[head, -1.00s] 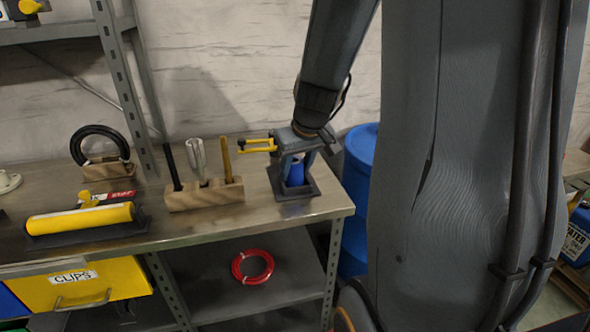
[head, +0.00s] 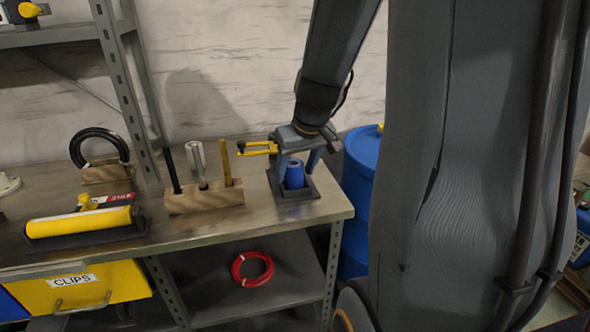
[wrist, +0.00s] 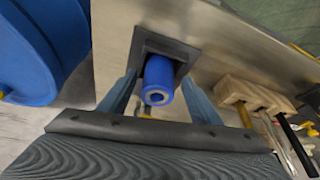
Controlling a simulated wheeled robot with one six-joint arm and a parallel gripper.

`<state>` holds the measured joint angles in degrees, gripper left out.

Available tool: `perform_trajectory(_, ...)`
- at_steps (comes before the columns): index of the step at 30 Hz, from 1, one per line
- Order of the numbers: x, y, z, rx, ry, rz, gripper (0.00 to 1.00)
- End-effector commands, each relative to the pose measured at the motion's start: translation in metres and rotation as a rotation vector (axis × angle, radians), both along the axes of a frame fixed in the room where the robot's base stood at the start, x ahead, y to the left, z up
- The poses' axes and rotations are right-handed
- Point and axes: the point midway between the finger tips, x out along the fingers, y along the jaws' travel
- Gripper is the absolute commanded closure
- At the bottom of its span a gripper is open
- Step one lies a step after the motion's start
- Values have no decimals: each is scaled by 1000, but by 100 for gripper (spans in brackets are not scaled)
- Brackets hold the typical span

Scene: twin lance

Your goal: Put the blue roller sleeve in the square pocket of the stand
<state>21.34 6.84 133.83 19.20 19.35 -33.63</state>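The blue roller sleeve (head: 294,176) stands upright in the square pocket of the dark stand (head: 308,192), at the right end of the bench. In the wrist view, the sleeve (wrist: 158,78) shows its hollow end, with the stand's dark square rim (wrist: 182,52) around its base. How deep it sits is hidden. My gripper (head: 299,172) is directly above the stand, with its fingers spread on either side of the sleeve. The wrist view shows gaps between the sleeve and both fingers of my gripper (wrist: 160,84), so it is open and holds nothing.
A wooden block (head: 205,200) holding several upright tools stands left of the stand. A yellow roller (head: 80,221) on a dark tray and a black ring (head: 99,143) in a wooden holder are farther left. A blue barrel (head: 362,173) stands just off the bench's right end.

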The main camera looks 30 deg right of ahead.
Motion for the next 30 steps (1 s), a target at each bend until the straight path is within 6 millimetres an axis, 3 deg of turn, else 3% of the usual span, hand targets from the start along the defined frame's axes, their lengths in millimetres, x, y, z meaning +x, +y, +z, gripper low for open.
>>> perform_trajectory(9, -21, 0, 63, -5, -13, -1, 43)
perform_trajectory(15, -31, 1, 88, -4, -12, -2, 43)
perform_trajectory(19, -35, 3, 95, -4, -9, 0, 43)
perform_trajectory(23, -43, 27, 75, 15, 41, 15, 43)
perform_trajectory(30, -96, 114, -7, 35, 241, 66, 43)
